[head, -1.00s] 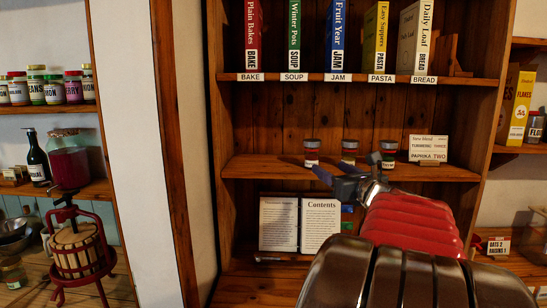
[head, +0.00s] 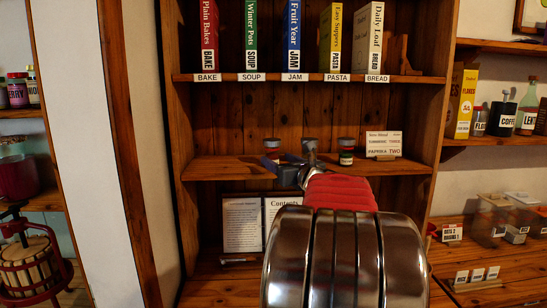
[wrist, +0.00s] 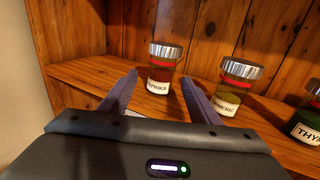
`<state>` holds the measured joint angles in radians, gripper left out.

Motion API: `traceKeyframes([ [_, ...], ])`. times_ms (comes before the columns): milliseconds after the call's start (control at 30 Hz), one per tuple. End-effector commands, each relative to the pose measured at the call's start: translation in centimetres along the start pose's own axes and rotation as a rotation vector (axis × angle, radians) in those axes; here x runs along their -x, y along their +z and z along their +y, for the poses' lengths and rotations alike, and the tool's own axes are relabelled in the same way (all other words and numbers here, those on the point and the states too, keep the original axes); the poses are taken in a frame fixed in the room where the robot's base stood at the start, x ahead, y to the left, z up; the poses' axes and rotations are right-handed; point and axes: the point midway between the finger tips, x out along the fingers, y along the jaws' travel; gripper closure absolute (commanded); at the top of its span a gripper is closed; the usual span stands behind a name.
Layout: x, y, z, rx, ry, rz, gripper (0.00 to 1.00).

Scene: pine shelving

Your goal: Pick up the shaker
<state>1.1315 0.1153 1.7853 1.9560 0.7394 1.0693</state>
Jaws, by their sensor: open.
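Three small spice jars with metal lids stand on the middle shelf. In the wrist view they are a paprika jar (wrist: 158,84) with reddish contents, a turmeric jar (wrist: 228,98) and a green thyme jar (wrist: 308,124) cut by the right edge. In the head view the left jar (head: 271,147) is partly behind my gripper (head: 284,166), the middle jar is mostly hidden by my arm, and the right jar (head: 346,154) is clear. My gripper (wrist: 159,80) is open and empty, its fingers pointing toward the paprika jar, which shows between the fingertips.
A card (head: 383,144) naming turmeric and paprika stands right of the jars. Cookbooks (head: 293,36) fill the shelf above. An open contents book (head: 243,223) stands below. The shelf's left side wall (wrist: 70,35) is close to the paprika jar.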

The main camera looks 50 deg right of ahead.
Motion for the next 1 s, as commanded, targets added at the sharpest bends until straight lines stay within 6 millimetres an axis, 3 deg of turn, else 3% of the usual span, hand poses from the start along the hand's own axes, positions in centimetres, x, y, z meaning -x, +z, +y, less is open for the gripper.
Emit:
traceKeyframes([
  [467,-0.8,0.0,-0.1,0.000,0.000,0.000,0.43],
  [1000,-5.7,0.2,-0.4,0.001,-0.001,0.000,0.43],
])
